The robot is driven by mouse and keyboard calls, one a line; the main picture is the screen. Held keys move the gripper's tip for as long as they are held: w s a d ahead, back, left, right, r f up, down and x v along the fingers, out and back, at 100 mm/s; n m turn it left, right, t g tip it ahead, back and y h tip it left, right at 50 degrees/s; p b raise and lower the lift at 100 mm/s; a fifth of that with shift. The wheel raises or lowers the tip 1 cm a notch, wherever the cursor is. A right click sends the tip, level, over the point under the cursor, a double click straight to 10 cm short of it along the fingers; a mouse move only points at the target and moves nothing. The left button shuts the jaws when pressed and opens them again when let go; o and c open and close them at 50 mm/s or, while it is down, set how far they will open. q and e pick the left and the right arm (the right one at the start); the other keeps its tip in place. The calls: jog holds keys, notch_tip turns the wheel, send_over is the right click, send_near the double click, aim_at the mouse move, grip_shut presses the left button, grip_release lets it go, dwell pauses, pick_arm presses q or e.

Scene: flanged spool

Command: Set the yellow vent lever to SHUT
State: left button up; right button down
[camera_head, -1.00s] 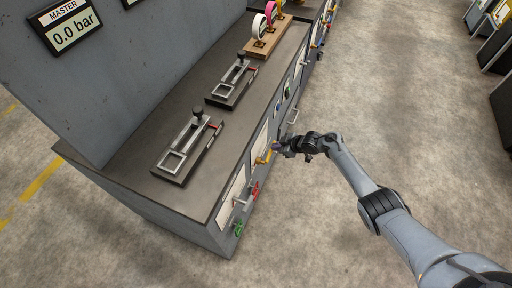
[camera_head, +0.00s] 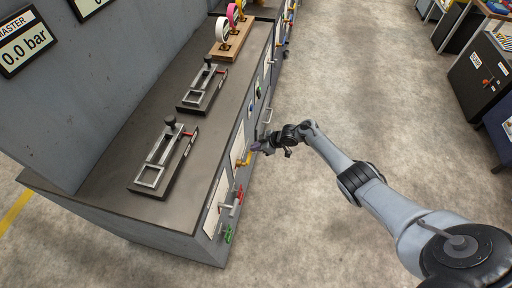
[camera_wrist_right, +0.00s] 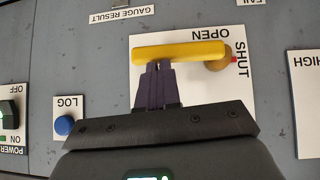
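The yellow vent lever (camera_wrist_right: 180,51) lies roughly level across its white plate (camera_wrist_right: 190,85) in the right wrist view, its round pivot (camera_wrist_right: 217,62) at the right end. OPEN is printed above the pivot and SHUT to its right, by a small red mark. In the head view the lever (camera_head: 244,160) is on the bench's front panel. My right gripper (camera_wrist_right: 158,66) has its purple fingers close together, with nothing seen between them. The right gripper (camera_head: 257,147) also shows in the head view. My left gripper is out of view.
A blue LOG button (camera_wrist_right: 64,125) and a POWER switch (camera_wrist_right: 8,114) sit to the left in the wrist view; a HIGH plate (camera_wrist_right: 306,100) is at right. The floor beside the bench is clear.

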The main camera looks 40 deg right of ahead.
jog(key=w+r+p+v, duration=0.2)
jog(key=p+v, duration=0.6)
jog(key=v, duration=0.5)
jog(key=shift+a, duration=0.25)
jog(key=shift+f, duration=0.15)
